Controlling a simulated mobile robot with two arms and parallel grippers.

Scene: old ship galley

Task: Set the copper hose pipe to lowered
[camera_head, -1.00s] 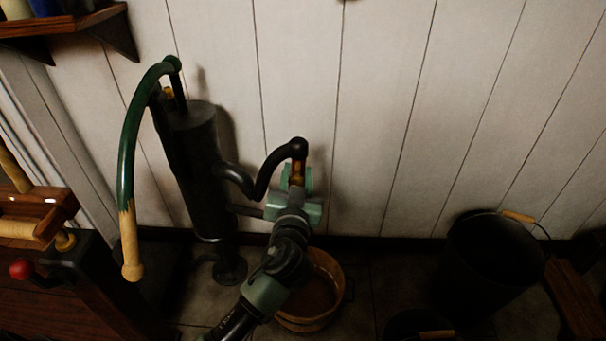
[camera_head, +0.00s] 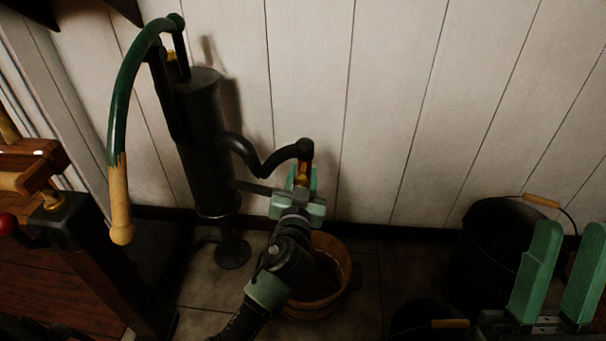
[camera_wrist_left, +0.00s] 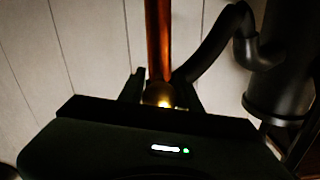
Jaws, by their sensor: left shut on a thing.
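The copper hose pipe (camera_head: 302,173) hangs at the end of the dark curved spout (camera_head: 262,160) of the black hand pump (camera_head: 205,145). My left gripper (camera_head: 303,184) is shut on the pipe from the front, just below the spout's end. In the left wrist view the copper pipe (camera_wrist_left: 159,45) stands between the two fingers, with a bright brassy end by the gripper. The gripper hides part of the pipe in the head view. My right gripper (camera_head: 555,275) is open and empty at the lower right.
A wooden tub (camera_head: 335,290) stands on the floor below the spout, partly behind my left arm. A dark bucket (camera_head: 480,250) stands at the right near the wall. The pump's green handle (camera_head: 122,120) curves down at the left, beside a wooden bench (camera_head: 75,240).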

